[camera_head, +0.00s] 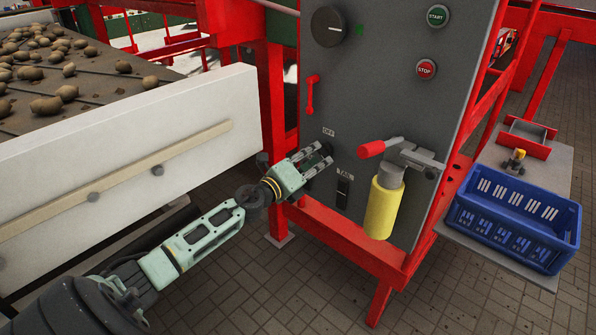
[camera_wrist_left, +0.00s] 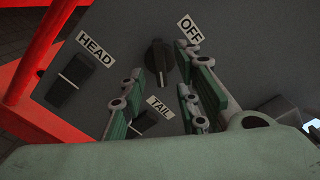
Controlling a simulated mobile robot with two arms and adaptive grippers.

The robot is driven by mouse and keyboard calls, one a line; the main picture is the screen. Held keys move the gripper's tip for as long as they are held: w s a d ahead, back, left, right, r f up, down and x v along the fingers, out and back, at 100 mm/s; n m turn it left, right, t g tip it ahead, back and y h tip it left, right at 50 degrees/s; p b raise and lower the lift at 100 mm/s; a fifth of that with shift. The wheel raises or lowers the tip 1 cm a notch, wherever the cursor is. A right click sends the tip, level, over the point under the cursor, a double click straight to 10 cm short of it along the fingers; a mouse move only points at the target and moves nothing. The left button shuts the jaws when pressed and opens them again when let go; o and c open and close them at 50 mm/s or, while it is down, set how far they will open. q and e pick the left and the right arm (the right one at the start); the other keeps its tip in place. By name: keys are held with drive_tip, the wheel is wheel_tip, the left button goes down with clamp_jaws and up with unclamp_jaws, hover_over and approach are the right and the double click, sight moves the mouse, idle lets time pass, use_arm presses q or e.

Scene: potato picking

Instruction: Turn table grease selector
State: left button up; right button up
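A black selector knob (camera_wrist_left: 159,61) sits on the grey panel among the labels OFF (camera_wrist_left: 190,29), HEAD (camera_wrist_left: 97,48) and TAIL (camera_wrist_left: 160,107) in the left wrist view. Its narrow bar runs roughly up and down there, the lower end toward TAIL. My left gripper (camera_head: 318,158) is at the panel just below the OFF label in the head view, and hides the knob there. In the left wrist view its fingers stand apart, one on each side of the knob. I cannot tell whether they touch it. My right gripper is not in view.
A yellow cylinder (camera_head: 382,208) with a red handle (camera_head: 371,149) juts out right of the gripper. A red lever (camera_head: 311,94), large dial (camera_head: 328,26), START button (camera_head: 438,16) and STOP button (camera_head: 426,69) are above. A blue crate (camera_head: 516,218) stands right; a potato conveyor lies left.

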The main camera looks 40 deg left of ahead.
use_arm(q)
drive_tip(key=s, duration=1)
drive_tip(key=shift+a, duration=0.4)
drive_tip(key=shift+s, duration=0.1)
drive_tip(key=s+a+f+n+g+y, duration=0.25)
drive_tip(key=f+n, duration=0.25)
drive_tip(key=f, duration=0.7)
drive_tip(key=s+a+f+n+g+y, duration=0.15)
drive_tip(key=s+f+n, duration=0.25)
drive_tip(key=f, duration=0.8)
drive_tip(key=s+d+f+n+g, duration=0.25)
drive_tip(key=s+f, duration=0.25)
drive_tip(key=f, duration=0.3)
drive_tip(key=s+d+f+n+g, duration=0.1)
drive_tip(key=s+f+n+g, duration=0.15)
drive_tip(key=s+f, duration=0.4)
drive_tip(key=s+d+f+n+g+h, duration=0.1)
drive_tip(key=s+d+f+n+g, duration=0.35)
drive_tip(key=s+f, duration=0.8)
drive_tip(key=s+d+f+n+g+h, duration=0.1)
drive_tip(key=s+d+f+n, duration=0.1)
drive_tip(key=s+d+f, duration=0.3)
drive_tip(key=s+d+f+n+g, duration=0.2)
drive_tip(key=s+d+f, duration=0.3)
drive_tip(key=s+d, duration=0.6)
drive_tip(key=s+n, duration=0.1)
drive_tip(key=s, duration=0.1)
drive_tip(key=shift+s+h, duration=0.35)
drive_tip(key=shift+h, duration=0.05)
